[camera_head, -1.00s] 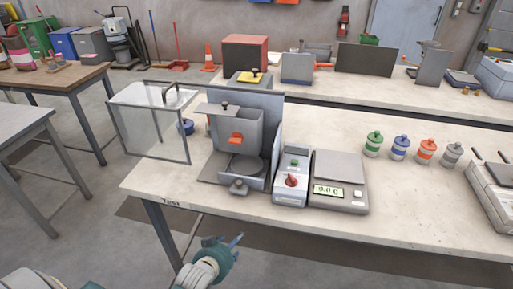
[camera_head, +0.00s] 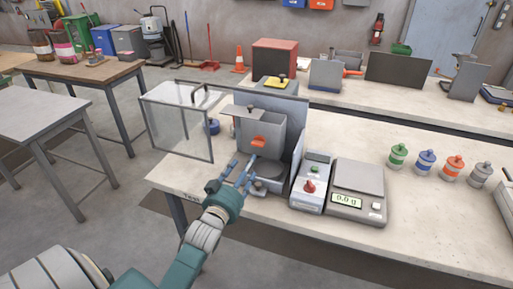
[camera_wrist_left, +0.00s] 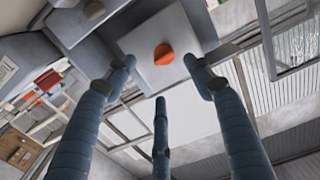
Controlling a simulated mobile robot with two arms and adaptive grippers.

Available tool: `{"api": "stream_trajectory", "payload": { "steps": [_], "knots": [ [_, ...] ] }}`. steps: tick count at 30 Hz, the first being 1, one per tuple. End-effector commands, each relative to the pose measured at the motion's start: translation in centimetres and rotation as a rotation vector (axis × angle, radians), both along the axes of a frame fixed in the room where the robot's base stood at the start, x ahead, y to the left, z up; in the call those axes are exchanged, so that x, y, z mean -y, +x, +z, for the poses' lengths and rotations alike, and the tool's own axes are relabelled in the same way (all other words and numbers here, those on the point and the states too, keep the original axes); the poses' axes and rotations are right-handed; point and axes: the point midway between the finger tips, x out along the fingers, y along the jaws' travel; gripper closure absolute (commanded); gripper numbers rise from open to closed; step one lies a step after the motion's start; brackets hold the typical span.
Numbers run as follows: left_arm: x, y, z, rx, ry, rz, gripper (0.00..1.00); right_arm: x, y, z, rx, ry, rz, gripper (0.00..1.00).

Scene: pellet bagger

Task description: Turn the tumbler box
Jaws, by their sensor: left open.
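The tumbler box (camera_head: 270,136) is a grey box with an orange knob (camera_head: 258,142) on its front face. It stands in a grey frame at the left end of the bench. In the left wrist view the box (camera_wrist_left: 140,45) and its orange knob (camera_wrist_left: 164,54) lie ahead, between the finger ends. My left gripper (camera_head: 239,171) is open and empty, in front of and slightly below the knob; in the left wrist view its fingers (camera_wrist_left: 165,85) are spread and I see no contact with the knob. My right gripper is not in view.
A clear hinged guard (camera_head: 180,125) stands open left of the box. A control unit with a red knob (camera_head: 309,186) and a scale (camera_head: 357,180) sit to the right. Several coloured-lid jars, one green (camera_head: 398,156), stand further right. The bench front is clear.

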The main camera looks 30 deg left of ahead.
Motion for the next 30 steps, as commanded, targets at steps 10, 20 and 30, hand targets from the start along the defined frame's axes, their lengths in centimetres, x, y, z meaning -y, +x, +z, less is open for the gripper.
{"api": "stream_trajectory", "payload": {
  "steps": [10, 20, 30],
  "knots": [
    [-1.3, 4.5, 0.8, 0.019, 0.002, 0.002, 0.47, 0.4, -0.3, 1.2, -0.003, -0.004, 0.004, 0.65],
    [-2.5, 9.6, 0.6, 0.018, 0.001, 0.002, 0.47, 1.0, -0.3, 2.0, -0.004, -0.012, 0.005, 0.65],
    [-2.7, 10.6, 0.4, 0.016, 0.002, 0.001, 0.47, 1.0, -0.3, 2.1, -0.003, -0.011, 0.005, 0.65]
  ]
}}
